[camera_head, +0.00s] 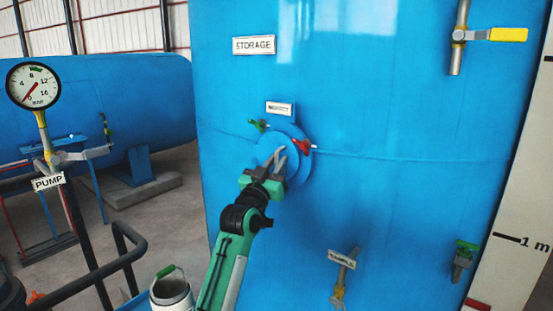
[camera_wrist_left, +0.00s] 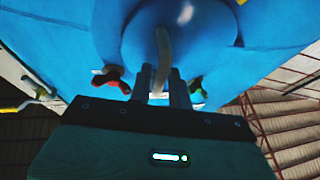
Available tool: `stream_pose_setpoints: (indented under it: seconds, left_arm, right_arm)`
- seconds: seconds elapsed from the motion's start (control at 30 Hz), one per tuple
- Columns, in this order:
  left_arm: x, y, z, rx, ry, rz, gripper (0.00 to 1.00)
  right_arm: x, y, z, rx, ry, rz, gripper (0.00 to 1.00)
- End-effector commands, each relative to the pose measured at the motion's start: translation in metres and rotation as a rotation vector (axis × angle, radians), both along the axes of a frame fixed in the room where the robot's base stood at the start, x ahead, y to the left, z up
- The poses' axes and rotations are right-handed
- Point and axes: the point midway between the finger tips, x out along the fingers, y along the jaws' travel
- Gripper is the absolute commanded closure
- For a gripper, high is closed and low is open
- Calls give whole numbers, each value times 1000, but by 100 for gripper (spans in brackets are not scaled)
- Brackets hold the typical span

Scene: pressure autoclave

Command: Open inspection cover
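The inspection cover (camera_head: 295,138) is a round blue lid on the front of the blue storage tank (camera_head: 400,110), and it appears to lie against the tank. It fills the top middle of the left wrist view (camera_wrist_left: 200,40). Its pale curved handle (camera_wrist_left: 162,50) runs down between the fingers of my left gripper (camera_wrist_left: 163,88). In the head view my left gripper (camera_head: 277,165) is in front of the cover. I cannot tell whether the fingers press on the handle. A green clamp knob (camera_head: 258,125) and a red one (camera_head: 303,146) sit at the cover's rim. My right gripper is not in view.
A sample tap (camera_head: 342,275) and a green-handled valve (camera_head: 464,258) stick out below the cover. A yellow-handled valve (camera_head: 490,35) is at upper right. A pressure gauge (camera_head: 33,85) and dark railing (camera_head: 110,265) stand at left, with a white canister (camera_head: 172,296) at bottom.

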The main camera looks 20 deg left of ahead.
Motion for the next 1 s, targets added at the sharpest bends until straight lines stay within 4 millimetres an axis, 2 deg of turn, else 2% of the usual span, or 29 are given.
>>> stream_pose_setpoints:
  seconds: [0.37, 0.47, 1.0]
  left_arm:
    - [4, -1, 1, 0, 1, 0, 81]
    - [4, -1, 1, 0, 1, 0, 100]
    - [0, 6, -1, 3, 1, -28, 100]
  right_arm:
    - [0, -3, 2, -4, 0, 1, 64]
    - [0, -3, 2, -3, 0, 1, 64]
    - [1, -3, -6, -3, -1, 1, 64]
